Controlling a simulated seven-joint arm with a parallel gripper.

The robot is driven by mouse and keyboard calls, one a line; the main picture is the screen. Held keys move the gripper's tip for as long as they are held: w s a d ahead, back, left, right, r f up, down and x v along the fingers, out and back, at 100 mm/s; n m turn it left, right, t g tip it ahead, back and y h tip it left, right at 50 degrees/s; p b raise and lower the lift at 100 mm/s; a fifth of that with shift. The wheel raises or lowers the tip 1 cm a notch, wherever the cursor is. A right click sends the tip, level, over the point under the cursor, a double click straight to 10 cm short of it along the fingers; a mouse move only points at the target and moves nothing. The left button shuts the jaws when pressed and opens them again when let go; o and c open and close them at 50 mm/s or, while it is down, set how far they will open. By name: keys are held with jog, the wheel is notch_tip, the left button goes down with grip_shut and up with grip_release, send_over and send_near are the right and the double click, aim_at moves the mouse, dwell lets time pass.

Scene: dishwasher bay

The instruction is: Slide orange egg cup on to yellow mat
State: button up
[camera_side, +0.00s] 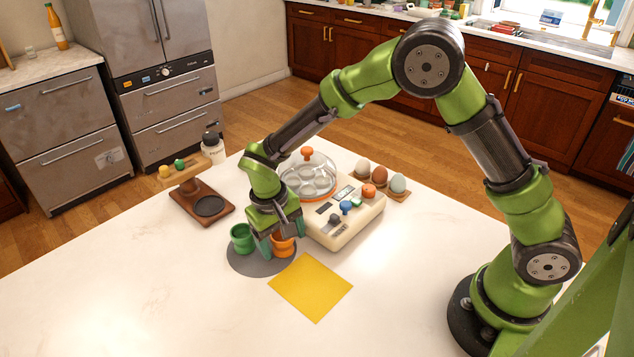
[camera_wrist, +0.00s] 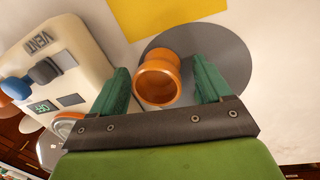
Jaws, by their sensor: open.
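The orange egg cup (camera_side: 283,245) stands on the round grey mat, partly hidden by my gripper in the side view. In the wrist view the orange egg cup (camera_wrist: 158,80) sits between my two green fingers, with a visible gap on each side. My gripper (camera_side: 273,247) is open and lowered around the cup; it also shows in the wrist view (camera_wrist: 160,84). The yellow mat (camera_side: 311,286) lies flat on the counter just in front of the grey mat. Part of the yellow mat (camera_wrist: 160,14) shows at the top of the wrist view.
A green egg cup (camera_side: 241,238) stands left of my gripper on the grey mat (camera_side: 256,267). A cream egg cooker (camera_side: 345,230) is close on the right. Eggs on a wooden holder (camera_side: 398,195) and a brown stand (camera_side: 187,208) are farther back. The front counter is clear.

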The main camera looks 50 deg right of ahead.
jog(key=shift+f, duration=0.35)
jog(key=shift+c, duration=0.3)
jog(key=c, duration=0.9)
jog(key=shift+s+a, duration=0.2)
jog(key=shift+s, duration=2.1)
jog(key=shift+s+a, duration=0.15)
jog(key=shift+s, duration=2.15)
jog(key=shift+s+a, duration=0.2)
jog(key=shift+s, duration=2.1)
jog(key=o, duration=1.1)
jog(key=r, duration=0.5)
jog(key=a+r, duration=0.1)
jog(key=r, duration=0.5)
jog(key=a+r, duration=0.1)
jog(key=r, duration=0.4)
jog(key=shift+w+a+r, duration=0.1)
jog(key=shift+w+r, duration=0.15)
jog(key=shift+r, duration=0.15)
